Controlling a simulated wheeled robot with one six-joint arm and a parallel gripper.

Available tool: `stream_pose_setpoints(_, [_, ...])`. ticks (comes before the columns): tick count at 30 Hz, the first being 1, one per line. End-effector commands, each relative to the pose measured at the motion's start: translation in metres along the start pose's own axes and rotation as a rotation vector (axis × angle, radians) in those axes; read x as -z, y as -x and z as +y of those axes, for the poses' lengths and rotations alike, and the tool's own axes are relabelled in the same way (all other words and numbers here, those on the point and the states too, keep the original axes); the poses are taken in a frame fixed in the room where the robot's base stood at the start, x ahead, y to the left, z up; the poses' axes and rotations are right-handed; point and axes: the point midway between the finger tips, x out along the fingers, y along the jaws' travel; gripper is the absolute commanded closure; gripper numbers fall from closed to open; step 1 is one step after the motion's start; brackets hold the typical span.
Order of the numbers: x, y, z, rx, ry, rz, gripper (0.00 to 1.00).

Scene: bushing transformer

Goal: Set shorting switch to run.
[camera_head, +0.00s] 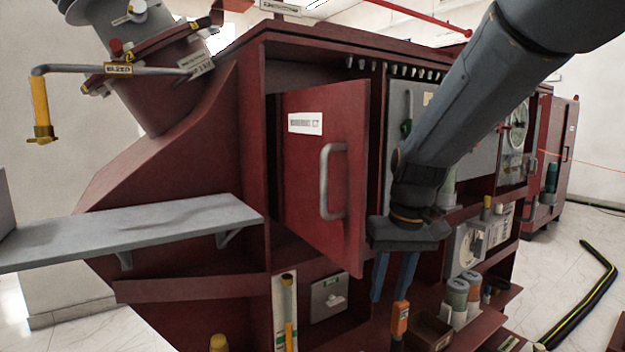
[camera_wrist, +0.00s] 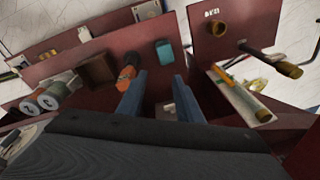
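No part carries a readable shorting switch or run label, so I cannot tell which one it is. A grey plate with a small pale knob (camera_head: 330,298) sits low in the cabinet, left of my gripper. A pale panel with a round dial (camera_head: 467,246) is to the right. My gripper (camera_head: 391,296) points down in front of the lower shelf, right of the red door. It is open, with two blue fingers apart and nothing seen between them; it also shows in the wrist view (camera_wrist: 159,76). An orange-handled tool (camera_head: 400,318) is close by one fingertip, also in the wrist view (camera_wrist: 126,74).
A red door (camera_head: 335,180) with a grey handle (camera_head: 327,182) stands ajar left of my arm. A grey shelf (camera_head: 150,232) juts out at left. Grey-green canisters (camera_head: 456,293) and a brown box (camera_head: 430,334) stand on the lower shelf. A striped cable (camera_head: 588,305) lies on the floor.

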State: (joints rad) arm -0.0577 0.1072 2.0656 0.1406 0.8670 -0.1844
Motion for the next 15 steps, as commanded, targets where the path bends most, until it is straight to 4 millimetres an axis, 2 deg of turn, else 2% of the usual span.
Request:
stream_pose_setpoints(1, [0.033, 0.022, -0.011, 0.021, 0.038, 0.026, 0.68])
stream_pose_setpoints(3, [0.070, 0.054, -0.027, 0.053, 0.092, 0.055, 0.68])
stream_pose_setpoints(6, [0.114, 0.100, -0.051, 0.100, 0.175, 0.095, 0.68])
stream_pose_setpoints(10, [0.153, 0.156, -0.079, 0.151, 0.280, 0.144, 0.68])
stream_pose_setpoints(12, [0.166, 0.180, -0.091, 0.173, 0.328, 0.164, 0.68])
stream_pose_setpoints(15, [0.178, 0.205, -0.104, 0.194, 0.380, 0.187, 0.68])
